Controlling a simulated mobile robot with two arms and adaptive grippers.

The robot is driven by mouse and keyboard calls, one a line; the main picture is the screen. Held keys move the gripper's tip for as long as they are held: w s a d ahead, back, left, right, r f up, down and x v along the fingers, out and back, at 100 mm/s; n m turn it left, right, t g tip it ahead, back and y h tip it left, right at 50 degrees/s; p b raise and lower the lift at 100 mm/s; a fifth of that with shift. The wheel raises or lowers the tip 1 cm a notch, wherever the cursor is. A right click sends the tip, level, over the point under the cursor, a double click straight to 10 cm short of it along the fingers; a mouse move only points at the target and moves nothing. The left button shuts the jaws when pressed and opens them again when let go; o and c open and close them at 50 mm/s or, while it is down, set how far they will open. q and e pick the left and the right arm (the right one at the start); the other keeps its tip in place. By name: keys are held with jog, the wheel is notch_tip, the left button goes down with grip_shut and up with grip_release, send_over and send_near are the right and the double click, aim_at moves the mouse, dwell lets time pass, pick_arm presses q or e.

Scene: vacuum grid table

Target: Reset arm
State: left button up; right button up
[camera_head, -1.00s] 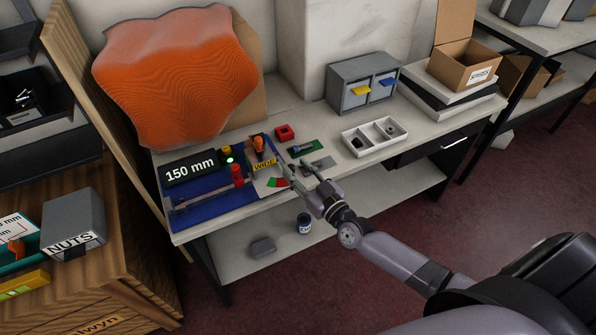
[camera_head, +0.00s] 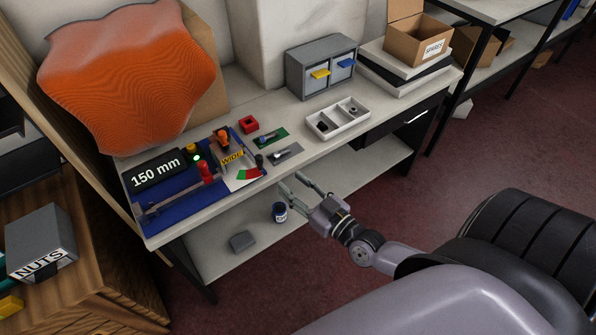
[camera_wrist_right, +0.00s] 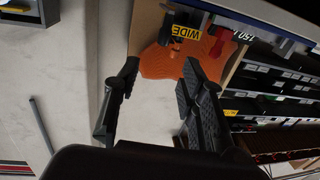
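My right gripper (camera_head: 291,181) is open and empty, with a clear gap between its two fingers. It is just off the front edge of the table (camera_head: 318,147), apart from everything on it. In the right wrist view the gripper (camera_wrist_right: 160,67) shows its two black fingers spread with nothing between them. My left gripper is in neither view.
A blue fixture (camera_head: 180,213) with a "150 mm" display (camera_head: 157,171) and a "WIDE" sign (camera_head: 232,158) stands on the table's left part. A white divided tray (camera_head: 337,118) and a grey drawer unit (camera_head: 315,76) are further right. A small jar (camera_head: 279,212) stands on the lower shelf.

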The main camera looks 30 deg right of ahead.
jog(key=shift+s+d, duration=0.1)
jog(key=shift+s, duration=0.3)
jog(key=s+d+f+g+h, duration=0.1)
jog(key=s+f+g, duration=0.25)
jog(key=f, duration=0.75)
jog(key=s+f+g+h, duration=0.15)
jog(key=s+f, duration=0.35)
jog(key=f, duration=0.5)
jog(key=s+d+f+g, duration=0.1)
jog(key=s+f+g, duration=0.3)
jog(key=f, duration=0.7)
jog(key=s+a+f+g, duration=0.2)
jog(key=s+f, duration=0.5)
jog(key=s, duration=0.4)
jog(key=s+a+f+g, duration=0.2)
jog(key=s+f+g, duration=0.3)
jog(key=s, duration=0.7)
jog(key=shift+s+a+f+g+h, duration=0.3)
jog(key=shift+f+h, duration=0.15)
jog(key=shift+f, duration=0.4)
jog(key=shift+c, duration=0.6)
